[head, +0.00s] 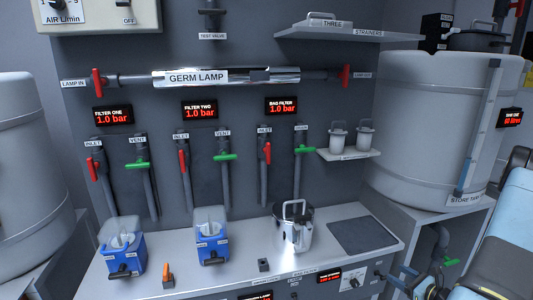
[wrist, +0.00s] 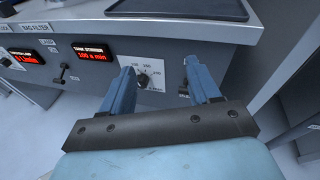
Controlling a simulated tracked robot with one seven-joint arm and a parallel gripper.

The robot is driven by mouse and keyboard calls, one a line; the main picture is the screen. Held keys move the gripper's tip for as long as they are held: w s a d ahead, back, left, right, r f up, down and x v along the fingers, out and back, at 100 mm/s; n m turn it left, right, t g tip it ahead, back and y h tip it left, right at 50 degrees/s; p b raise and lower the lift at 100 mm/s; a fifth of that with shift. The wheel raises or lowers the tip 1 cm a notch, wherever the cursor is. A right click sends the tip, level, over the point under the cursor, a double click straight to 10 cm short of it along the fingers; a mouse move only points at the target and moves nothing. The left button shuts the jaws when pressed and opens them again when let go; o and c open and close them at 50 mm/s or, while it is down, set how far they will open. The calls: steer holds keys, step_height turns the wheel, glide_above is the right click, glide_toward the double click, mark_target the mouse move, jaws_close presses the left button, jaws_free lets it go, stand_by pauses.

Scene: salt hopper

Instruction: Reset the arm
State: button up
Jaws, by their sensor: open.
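My gripper (wrist: 161,72) is open and empty in the wrist view. Its two blue fingers stand apart on either side of a round dial (wrist: 143,80) on the front of the bench. The fingers point at the panel; whether they touch it I cannot tell. A small dark switch (wrist: 184,90) shows beside the right finger. In the head view my pale blue arm comes in at the right edge, and the gripper (head: 402,276) is low at the bench's right front corner.
The bench (head: 345,209) carries two blue filter units (head: 124,257) (head: 211,243), a steel pot (head: 293,228) and a dark mat (head: 365,235). The store tank (head: 418,130) stands right, behind my arm. Red and green valve handles line the wall. Open floor (wrist: 35,130) shows below the panel.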

steer(key=s+a+r+n+g+y, duration=0.1)
steer(key=a+r+n+g+y, duration=0.1)
steer(key=a+r+n+g, duration=0.9)
steer(key=s+a+r+n+y, duration=0.2)
steer(key=a+r+n, duration=0.3)
steer(key=a+r, duration=0.75)
steer(key=s+a+r+n+t+h, duration=0.2)
steer(key=s+r+n+h, duration=0.9)
steer(key=s+r, duration=0.9)
steer(key=shift+s+r+n+t, duration=0.2)
steer(key=shift+r+n+t, duration=0.1)
steer(key=shift+r+n, duration=1.05)
steer(key=shift+r+m, duration=0.25)
steer(key=shift+c, duration=0.4)
